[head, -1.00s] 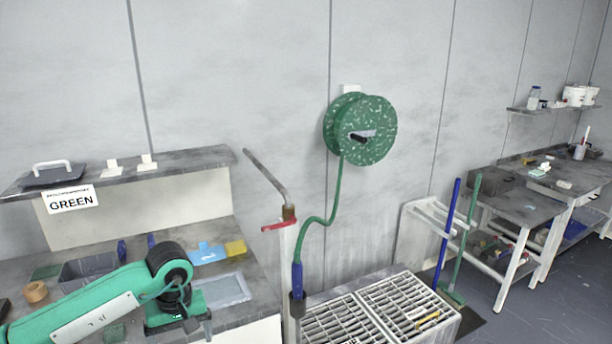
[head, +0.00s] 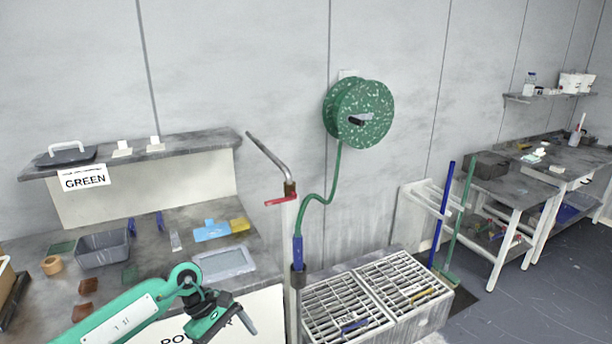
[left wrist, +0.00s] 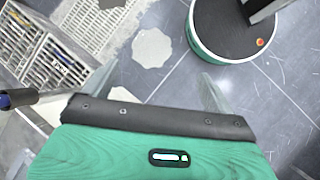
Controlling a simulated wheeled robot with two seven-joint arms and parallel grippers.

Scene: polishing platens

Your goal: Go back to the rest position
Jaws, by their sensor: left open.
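My left gripper (head: 234,323) is at the bottom of the head view, in front of the workbench's front edge, with its green arm coming in from the left. It is tilted down to the right. Nothing is held. My right gripper is in neither view.
The workbench (head: 185,280) carries a grey bin (head: 103,249), blue and yellow scrapers and a tray. A standpipe (head: 291,235) with a red lever stands right of the gripper. A slatted grate (head: 345,312) lies beyond; it also shows in the left wrist view (left wrist: 45,50).

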